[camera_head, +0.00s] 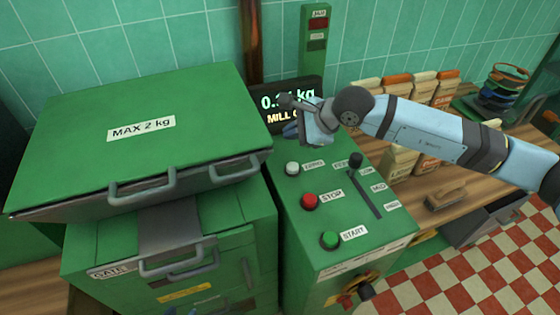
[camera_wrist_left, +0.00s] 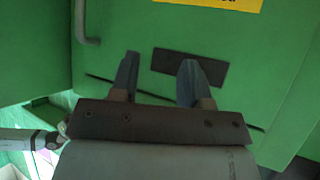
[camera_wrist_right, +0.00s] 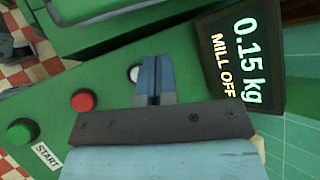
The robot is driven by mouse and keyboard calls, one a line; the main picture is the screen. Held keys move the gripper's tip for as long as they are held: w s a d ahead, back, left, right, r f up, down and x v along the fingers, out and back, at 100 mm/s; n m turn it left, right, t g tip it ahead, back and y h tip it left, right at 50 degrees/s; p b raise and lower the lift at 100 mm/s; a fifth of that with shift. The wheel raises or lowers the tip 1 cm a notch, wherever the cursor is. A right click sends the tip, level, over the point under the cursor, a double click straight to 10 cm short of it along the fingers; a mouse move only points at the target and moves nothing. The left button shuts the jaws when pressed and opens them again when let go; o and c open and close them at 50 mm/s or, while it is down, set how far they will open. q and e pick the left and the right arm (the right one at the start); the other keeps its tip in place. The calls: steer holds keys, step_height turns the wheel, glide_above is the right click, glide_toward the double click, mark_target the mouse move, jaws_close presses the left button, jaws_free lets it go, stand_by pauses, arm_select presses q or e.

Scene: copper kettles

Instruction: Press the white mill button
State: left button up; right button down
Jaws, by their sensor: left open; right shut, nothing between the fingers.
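The white button (camera_head: 292,168) sits at the back left of the green control panel (camera_head: 300,240), beside a small label. It also shows partly in the right wrist view (camera_wrist_right: 133,73), just left of my right fingers and partly covered by them. My right gripper (camera_head: 290,131) is shut and empty, above the back of the panel, in front of the display; its fingertips (camera_wrist_right: 152,60) appear close to the white button, but I cannot tell whether they touch. My left gripper (camera_wrist_left: 158,70) is open and empty, facing a green surface; it is not in the head view.
A red STOP button (camera_head: 309,201), a green START button (camera_head: 330,240) and a slider lever (camera_head: 356,160) share the panel. The display (camera_wrist_right: 240,65) reads 0.15 kg, MILL OFF. A green lidded bin (camera_head: 60,140) stands left. Paper bags (camera_head: 398,162) stand on the wooden counter right.

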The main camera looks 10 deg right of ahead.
steer(key=w, duration=0.1)
steer(key=b, duration=0.1)
glide_above(293, 168)
step_height(293, 168, down, 6)
steer(key=shift+w+r, duration=0.1)
step_height(293, 168, down, 3)
steer(key=b, duration=0.2)
steer(key=shift+b, duration=0.35)
arm_select(q)
steer(key=f, duration=0.2)
steer(key=shift+w+a+f, duration=0.15)
steer(key=shift+w+f, duration=0.15)
steer(key=shift+f, duration=0.05)
steer(key=shift+f, duration=0.2)
stand_by(1.3)
steer(key=shift+f+b, duration=0.6)
steer(key=shift+f, duration=0.05)
arm_select(e)
steer(key=shift+f, duration=0.45)
